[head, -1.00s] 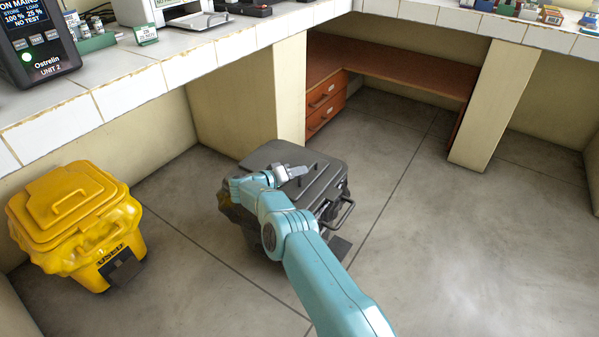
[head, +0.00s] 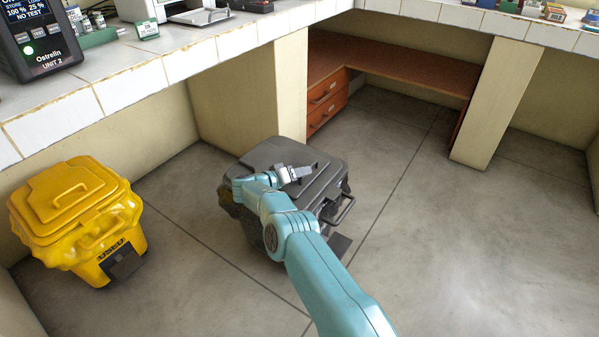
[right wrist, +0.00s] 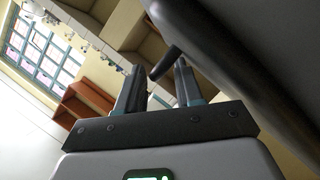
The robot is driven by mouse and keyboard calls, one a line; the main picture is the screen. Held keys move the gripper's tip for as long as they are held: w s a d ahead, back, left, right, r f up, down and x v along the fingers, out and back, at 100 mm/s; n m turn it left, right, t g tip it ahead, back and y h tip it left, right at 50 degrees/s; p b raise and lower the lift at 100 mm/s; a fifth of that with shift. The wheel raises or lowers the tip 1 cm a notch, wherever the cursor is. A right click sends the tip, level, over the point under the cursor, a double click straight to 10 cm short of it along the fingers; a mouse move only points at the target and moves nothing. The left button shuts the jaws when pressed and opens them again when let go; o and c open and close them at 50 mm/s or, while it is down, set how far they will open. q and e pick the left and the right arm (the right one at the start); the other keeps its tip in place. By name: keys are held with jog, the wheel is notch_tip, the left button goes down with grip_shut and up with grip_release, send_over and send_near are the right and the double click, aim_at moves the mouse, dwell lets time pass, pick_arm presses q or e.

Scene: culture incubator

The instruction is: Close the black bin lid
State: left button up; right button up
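The black bin (head: 252,228) stands on the floor at the middle of the head view. Its dark lid (head: 320,163) lies over its top, looking nearly flat; I cannot tell whether it is fully seated. My right gripper (head: 308,172) is just above the lid, and my arm hides part of the bin. In the right wrist view the gripper's fingers (right wrist: 160,85) are apart, with a dark bar, seemingly the lid handle (right wrist: 165,62), by the fingertips. The dark lid surface (right wrist: 245,70) fills the upper right there. My left gripper is not in view.
A yellow bin (head: 75,215) with its lid down stands at the left. A tiled bench (head: 170,65) runs above, with an instrument (head: 40,40) on it. Orange drawers (head: 328,98) are under the bench behind. The floor at the right is clear.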

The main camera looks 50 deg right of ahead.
jog(key=shift+w+a, duration=0.1)
jog(key=shift+a, duration=0.15)
jog(key=p+v, duration=0.4)
jog(key=v, duration=1.2)
jog(key=shift+d, duration=0.1)
